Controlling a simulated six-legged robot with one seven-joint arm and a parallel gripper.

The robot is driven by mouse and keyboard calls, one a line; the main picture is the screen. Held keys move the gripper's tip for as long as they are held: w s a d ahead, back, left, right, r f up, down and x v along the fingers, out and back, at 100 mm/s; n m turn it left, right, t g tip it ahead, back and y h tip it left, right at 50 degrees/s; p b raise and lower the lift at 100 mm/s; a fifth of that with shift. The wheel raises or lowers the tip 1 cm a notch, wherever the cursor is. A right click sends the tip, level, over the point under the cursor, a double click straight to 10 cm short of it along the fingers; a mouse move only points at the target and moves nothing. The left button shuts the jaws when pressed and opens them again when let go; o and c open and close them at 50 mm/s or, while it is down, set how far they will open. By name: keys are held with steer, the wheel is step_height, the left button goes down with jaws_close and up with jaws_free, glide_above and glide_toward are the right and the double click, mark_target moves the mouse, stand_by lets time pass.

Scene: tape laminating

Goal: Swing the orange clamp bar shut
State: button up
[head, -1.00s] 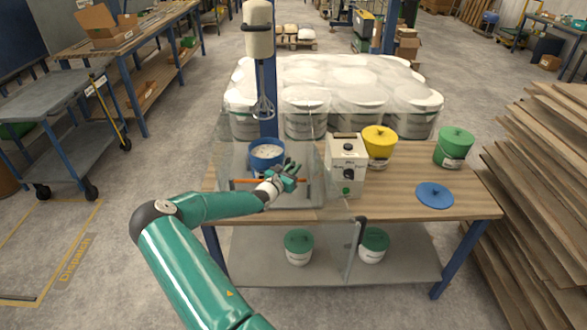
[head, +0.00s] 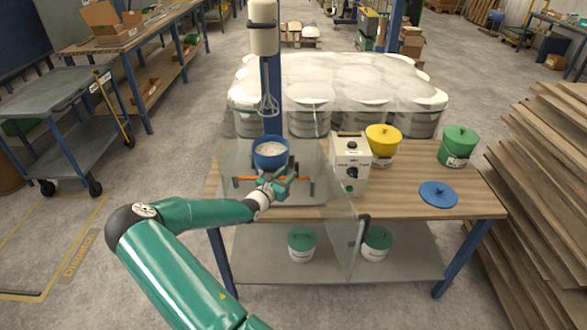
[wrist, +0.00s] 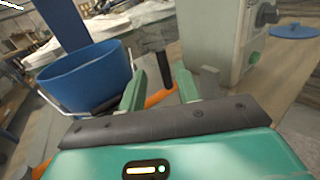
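The orange clamp bar (head: 245,179) runs sideways in front of the blue bucket (head: 270,153), partly hidden by my gripper (head: 282,185). In the wrist view the orange bar (wrist: 158,97) passes beyond and between my fingers, near a dark upright handle or post (wrist: 164,68). My gripper's two green fingers (wrist: 160,84) stand apart, with a gap between them. I cannot tell whether they touch the bar. The blue bucket (wrist: 88,78) is just left of the fingers in the wrist view and holds a whitish content in the head view.
A mixer whisk (head: 268,105) hangs above the bucket. A control box (head: 349,160) stands close to the right of my gripper. A clear guard encloses the area. Yellow (head: 383,145) and green (head: 459,145) buckets and a blue lid (head: 438,194) are on the right of the table.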

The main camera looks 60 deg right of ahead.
steer(key=w+a, duration=0.1)
steer(key=a, duration=0.6)
stand_by(0.4)
steer(key=w+a+r+m+t+y, duration=0.1)
steer(key=a+r+m+y, duration=0.35)
steer(key=a, duration=0.55)
steer(key=a+r+m+y, duration=0.3)
steer(key=a+r+m, duration=0.25)
steer(key=a, duration=0.45)
steer(key=w+a+r+m+t+y, duration=0.1)
steer(key=a+r+m+y, duration=0.35)
steer(key=a, duration=0.55)
steer(key=s+a+r+t+y, duration=0.2)
steer(key=a+r, duration=0.2)
steer(key=a, duration=0.3)
steer(key=s+a+r+m+t+y, duration=0.1)
steer(key=s+a+r+t+y, duration=0.1)
steer(key=a, duration=0.6)
steer(key=s+a+r+m+t+y, duration=0.1)
steer(key=s+a+r+t, duration=0.1)
steer(key=a+r, duration=0.4)
steer(key=shift+s+a+r+y, duration=0.15)
steer(key=shift+s+a+y, duration=0.25)
steer(key=shift+s+a, duration=0.6)
steer(key=shift+w, duration=0.2)
